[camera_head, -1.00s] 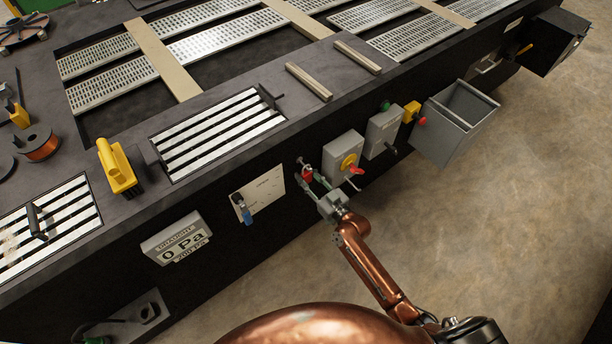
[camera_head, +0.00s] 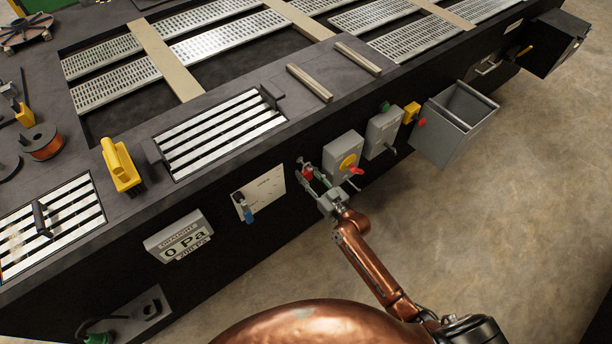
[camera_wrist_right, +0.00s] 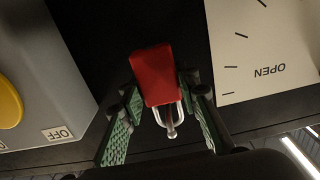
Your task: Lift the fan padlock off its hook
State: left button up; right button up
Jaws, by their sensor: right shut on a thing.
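The red padlock (camera_wrist_right: 152,75) is in the middle of the right wrist view, its pale metal shackle towards the bottom of that picture. A metal hook (camera_wrist_right: 171,128) shows within the shackle's loop, so the padlock is still around it. My right gripper (camera_wrist_right: 158,87) is shut on the padlock, with a green-padded finger on each side of the body. In the head view the padlock (camera_head: 308,171) is small at the bench's front face, between the fingers of my right gripper (camera_head: 312,177). My left gripper is not in view.
A grey box with a yellow and red rotary switch (camera_head: 347,163) is close to the right of the gripper. A white dial plate (camera_head: 265,190) with a blue-tipped handle is on the left. A grey open bin (camera_head: 455,125) juts out further right.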

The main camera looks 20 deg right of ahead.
jog(key=shift+s, duration=0.1)
jog(key=shift+r+p+v, duration=0.25)
jog(key=shift+p+v, duration=0.2)
jog(key=shift+v, duration=0.55)
jog(key=shift+r+p+v, duration=0.2)
jog(key=shift+p+v, duration=0.25)
jog(key=shift+v, duration=0.5)
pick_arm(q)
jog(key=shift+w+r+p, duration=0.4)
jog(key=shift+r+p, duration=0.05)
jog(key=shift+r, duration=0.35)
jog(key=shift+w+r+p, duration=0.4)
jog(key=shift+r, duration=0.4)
pick_arm(e)
jog(key=v, duration=0.7)
